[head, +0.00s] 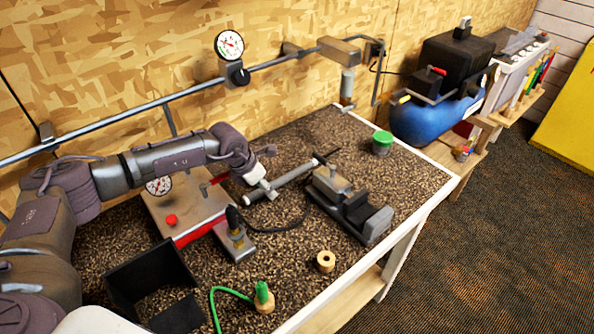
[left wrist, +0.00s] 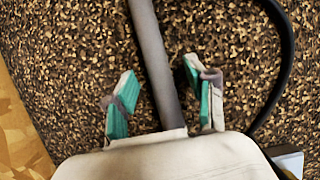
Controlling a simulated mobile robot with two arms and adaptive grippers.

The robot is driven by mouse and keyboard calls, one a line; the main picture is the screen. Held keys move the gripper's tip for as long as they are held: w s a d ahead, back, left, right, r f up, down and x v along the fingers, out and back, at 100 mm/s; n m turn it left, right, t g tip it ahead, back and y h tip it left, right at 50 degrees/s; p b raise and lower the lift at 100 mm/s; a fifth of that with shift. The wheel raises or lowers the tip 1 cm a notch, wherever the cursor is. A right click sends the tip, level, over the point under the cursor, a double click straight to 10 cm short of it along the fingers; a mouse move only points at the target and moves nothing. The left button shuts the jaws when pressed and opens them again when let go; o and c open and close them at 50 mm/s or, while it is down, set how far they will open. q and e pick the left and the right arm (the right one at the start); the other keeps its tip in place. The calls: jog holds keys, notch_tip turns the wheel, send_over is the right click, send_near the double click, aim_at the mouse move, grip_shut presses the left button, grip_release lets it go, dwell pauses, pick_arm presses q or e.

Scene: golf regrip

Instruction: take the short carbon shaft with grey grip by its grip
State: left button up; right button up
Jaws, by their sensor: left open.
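The short shaft's grey grip (head: 293,176) lies slanting on the speckled bench top, beside the vise. My left gripper (head: 264,188) is over the grip's near end, with its pale body above the bench. In the left wrist view, the grey grip (left wrist: 153,55) runs between the two teal-padded fingers of the open left gripper (left wrist: 161,92). The carbon part of the shaft is hard to make out. My right gripper is not in view.
A dark vise (head: 350,208) stands just right of the grip. A metal stand with a black knob (head: 234,238) is in front, and a black cable curves close by.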

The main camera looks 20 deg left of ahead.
pick_arm(q)
jog(key=shift+c, duration=0.2)
grip_shut()
jog(key=shift+r, duration=0.15)
jog(key=shift+r, duration=0.4)
notch_tip(320, 180, up, 9)
jog(key=b, duration=0.2)
jog(key=shift+b, duration=0.35)
jog(key=shift+r, duration=0.1)
